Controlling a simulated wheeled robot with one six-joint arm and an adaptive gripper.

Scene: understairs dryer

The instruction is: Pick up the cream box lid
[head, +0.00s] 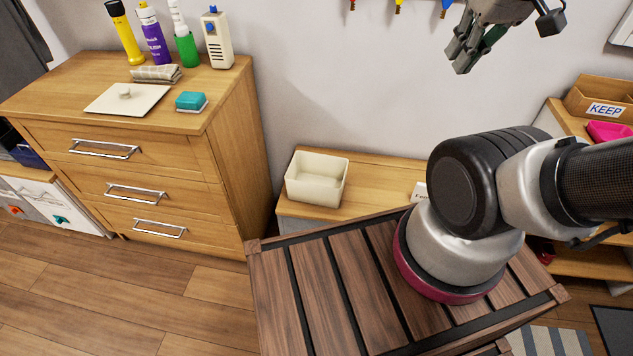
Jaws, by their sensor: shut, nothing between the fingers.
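The cream box lid (127,98) is a flat square with a small round knob on top. It lies on the top of the wooden chest of drawers (97,63) at the left of the head view. An open cream box (316,181) stands on a low wooden bench against the wall, to the right of the chest. My gripper (464,58) is at the upper right, raised in front of the wall, far to the right of the lid. It is shut and empty, touching nothing that I can see.
Behind the lid are a folded cloth (156,73) and several bottles (154,37). A teal sponge (190,100) lies right of it. A white and blue device (217,38) stands at the back right corner.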

